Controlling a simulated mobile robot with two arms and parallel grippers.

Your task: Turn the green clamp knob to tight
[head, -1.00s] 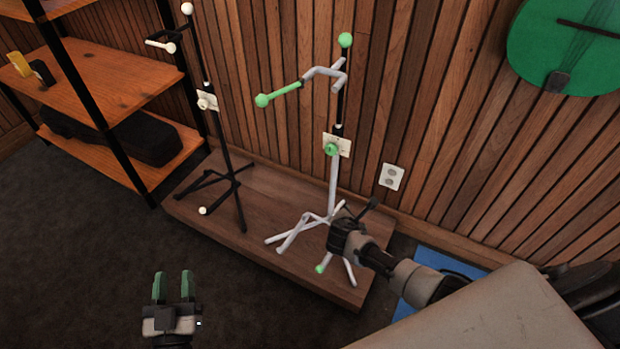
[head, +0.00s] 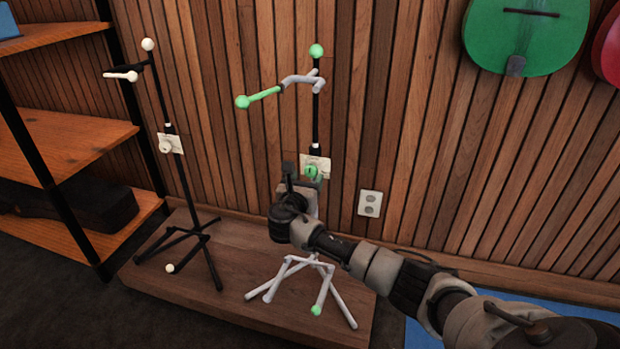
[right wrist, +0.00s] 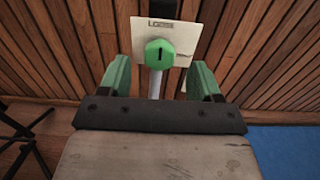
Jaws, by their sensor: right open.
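The green clamp knob (head: 311,172) is on the pole of the stand with green ends, in front of a small cream label plate (head: 322,163). In the right wrist view the knob (right wrist: 159,54) is a faceted green piece with a dark mark, and the plate (right wrist: 180,32) reads "LOOSE" above it. My right gripper (right wrist: 159,78) is open, with one green finger on each side of the knob's line and a gap on both sides. In the head view my right gripper (head: 308,182) is just below the knob, partly hidden by its own wrist. My left gripper is out of view.
A second stand (head: 183,190) with a cream knob (head: 166,146) stands to the left on the same wooden platform (head: 230,275). A wall outlet (head: 370,203) is to the right. Wooden shelves (head: 70,150) stand at far left, and a green ukulele (head: 525,35) hangs upper right.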

